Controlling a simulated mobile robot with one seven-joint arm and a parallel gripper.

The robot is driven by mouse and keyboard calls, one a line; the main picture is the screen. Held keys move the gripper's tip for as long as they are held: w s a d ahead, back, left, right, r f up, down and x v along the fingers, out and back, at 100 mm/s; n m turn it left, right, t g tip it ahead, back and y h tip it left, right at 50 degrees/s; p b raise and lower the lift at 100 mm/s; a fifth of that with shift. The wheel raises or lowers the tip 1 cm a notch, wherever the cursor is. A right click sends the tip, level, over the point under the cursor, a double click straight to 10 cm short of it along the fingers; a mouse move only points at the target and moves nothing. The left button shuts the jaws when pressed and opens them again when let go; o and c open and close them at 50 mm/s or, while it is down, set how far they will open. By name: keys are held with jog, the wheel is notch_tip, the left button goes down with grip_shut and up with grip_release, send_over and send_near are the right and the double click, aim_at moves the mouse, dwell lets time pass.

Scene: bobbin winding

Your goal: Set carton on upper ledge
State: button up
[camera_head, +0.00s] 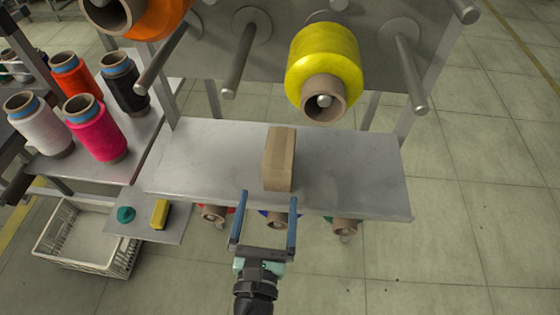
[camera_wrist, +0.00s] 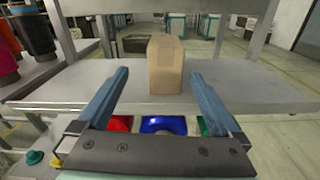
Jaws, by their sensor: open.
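The brown carton (camera_head: 279,158) stands upright on the upper ledge (camera_head: 355,172), a grey metal shelf, near the middle of its length. My gripper (camera_head: 266,208) is open and empty at the ledge's front edge, with its blue fingers pointing toward the carton. In the wrist view the carton (camera_wrist: 165,64) stands beyond and between the two fingers (camera_wrist: 162,82), apart from both. The ledge (camera_wrist: 250,92) spreads to both sides of it there. The carton's underside and back are hidden.
A yellow spool (camera_head: 323,65) hangs on a peg above the ledge, among several bare pegs (camera_head: 410,72). Thread cones (camera_head: 97,130) stand on a side table at left. A white crate (camera_head: 85,240) sits on the floor below. The ledge's right part is clear.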

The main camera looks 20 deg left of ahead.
aim_at(274, 173)
jog(key=shift+n, duration=0.5)
jog(key=x, duration=0.2)
jog(key=p+x, duration=0.1)
jog(key=x, duration=0.2)
jog(key=p+x, duration=0.1)
jog(key=x, duration=0.1)
jog(key=shift+w+d+r, duration=0.1)
jog(key=shift+w+r, duration=0.25)
jog(key=shift+w, duration=0.05)
jog(key=shift+d+r+x, duration=0.1)
jog(key=shift+d+x, duration=0.05)
jog(key=shift+x, duration=1.15)
jog(key=shift+d+r+x, duration=0.1)
jog(key=shift+d+x, duration=0.05)
jog(key=shift+x, duration=1.2)
grip_shut()
jog(key=shift+r, duration=0.1)
